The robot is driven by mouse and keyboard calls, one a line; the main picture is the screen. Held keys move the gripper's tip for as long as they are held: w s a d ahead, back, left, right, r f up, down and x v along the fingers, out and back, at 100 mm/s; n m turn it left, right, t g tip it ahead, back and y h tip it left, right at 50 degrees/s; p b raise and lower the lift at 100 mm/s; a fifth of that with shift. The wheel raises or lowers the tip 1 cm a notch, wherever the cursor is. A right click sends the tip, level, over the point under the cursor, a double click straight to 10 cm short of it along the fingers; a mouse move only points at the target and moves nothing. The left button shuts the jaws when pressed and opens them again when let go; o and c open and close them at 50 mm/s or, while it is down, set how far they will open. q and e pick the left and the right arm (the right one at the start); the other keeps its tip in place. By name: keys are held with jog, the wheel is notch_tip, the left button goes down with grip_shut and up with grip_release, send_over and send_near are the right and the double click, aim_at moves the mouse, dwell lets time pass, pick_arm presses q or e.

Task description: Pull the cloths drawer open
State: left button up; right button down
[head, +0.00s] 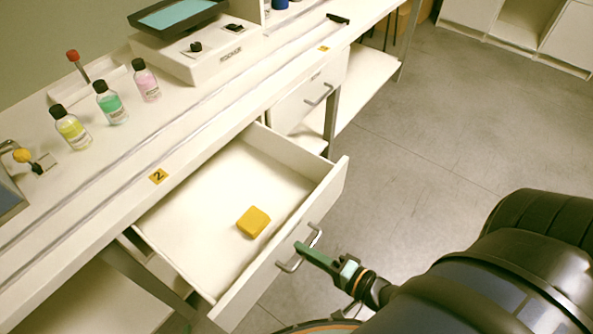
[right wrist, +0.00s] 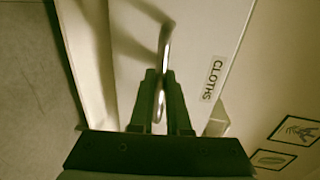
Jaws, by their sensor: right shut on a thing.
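The cloths drawer (head: 200,196) is pulled out from under the bench in the head view. Its inside shows, with a yellow folded cloth or sponge (head: 253,222) lying on its floor. Its metal bar handle (head: 300,248) is on the front panel. My right gripper (head: 302,247) is at this handle, coming from the right. In the right wrist view, the right gripper (right wrist: 160,95) has its two fingers closed around the handle (right wrist: 164,50), beside the CLOTHS label (right wrist: 211,78) on the drawer front. My left gripper is not in view.
Three small bottles with dark caps, yellow (head: 70,127), green (head: 111,103) and pink (head: 146,80), stand on the bench top. A second drawer (head: 308,97), shut, is further right. Open grey floor (head: 430,130) lies to the right.

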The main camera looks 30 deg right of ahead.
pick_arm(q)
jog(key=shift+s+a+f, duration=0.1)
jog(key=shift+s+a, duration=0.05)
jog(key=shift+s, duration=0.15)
pick_arm(e)
jog(key=shift+s+d, duration=0.25)
jog(key=shift+s, duration=0.35)
jog(key=c, duration=0.9)
grip_release()
pick_arm(q)
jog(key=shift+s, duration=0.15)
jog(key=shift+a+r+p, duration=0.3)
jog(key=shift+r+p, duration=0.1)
jog(key=shift+p, duration=0.25)
pick_arm(e)
jog(key=v, duration=1.2)
jog(key=shift+s, duration=0.25)
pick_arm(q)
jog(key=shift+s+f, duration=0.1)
